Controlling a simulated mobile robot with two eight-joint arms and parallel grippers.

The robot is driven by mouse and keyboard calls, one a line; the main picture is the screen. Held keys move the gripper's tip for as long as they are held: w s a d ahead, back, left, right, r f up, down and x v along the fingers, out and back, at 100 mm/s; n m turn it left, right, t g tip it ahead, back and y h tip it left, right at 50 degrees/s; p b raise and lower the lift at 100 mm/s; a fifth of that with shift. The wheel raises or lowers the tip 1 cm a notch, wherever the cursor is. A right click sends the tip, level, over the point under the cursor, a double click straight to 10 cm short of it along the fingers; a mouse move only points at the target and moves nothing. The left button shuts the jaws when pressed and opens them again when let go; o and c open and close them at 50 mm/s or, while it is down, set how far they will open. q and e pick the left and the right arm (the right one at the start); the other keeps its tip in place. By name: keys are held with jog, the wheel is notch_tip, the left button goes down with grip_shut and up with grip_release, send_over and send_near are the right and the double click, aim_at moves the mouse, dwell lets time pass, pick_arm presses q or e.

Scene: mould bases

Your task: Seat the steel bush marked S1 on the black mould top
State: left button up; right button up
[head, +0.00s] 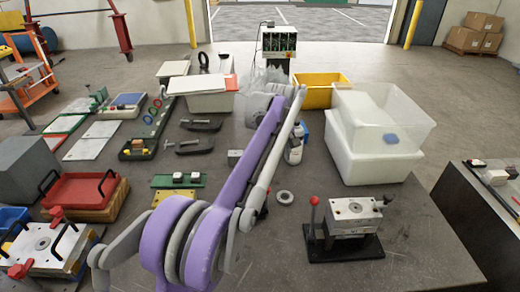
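A grey steel ring (285,197), like a bush, lies flat on the table to the right of my arm; no marking is readable on it. A steel mould block (352,213) with a round hole in its top stands on a black base plate (322,249), with a red-knobbed lever on its left. Another steel mould plate (40,243), with a ring in its centre, black handles and red clamps, sits at the lower left. I cannot tell which is the black mould top. A purple and grey arm of mine crosses the middle; neither gripper is distinguishable.
Clear and white bins (375,160) stand at the right, with a yellow bin (318,88) behind. A red tray (78,190), black clamps (200,125) and several small parts fill the left. The table is bare around the ring and at front centre.

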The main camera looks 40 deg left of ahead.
aim_at(260, 174)
pick_arm(q)
jog(key=w+a+f+n+g, duration=0.25)
jog(key=w+a+n, duration=0.2)
jog(key=a, duration=0.55)
jog(key=shift+n+t+h, duration=0.3)
jog(key=shift+n+t, duration=0.05)
jog(key=shift+t, duration=0.1)
jog(key=f, duration=0.4)
jog(key=f+b, duration=0.1)
jog(key=f, duration=0.7)
jog(key=shift+s+a, duration=0.1)
jog(key=shift+s, duration=0.3)
pick_arm(e)
jog(key=shift+s+f, duration=0.25)
jog(key=shift+f, duration=0.3)
jog(key=shift+s+f, duration=0.25)
jog(key=shift+f, duration=0.25)
pick_arm(q)
grip_shut()
jog(key=shift+r, duration=0.2)
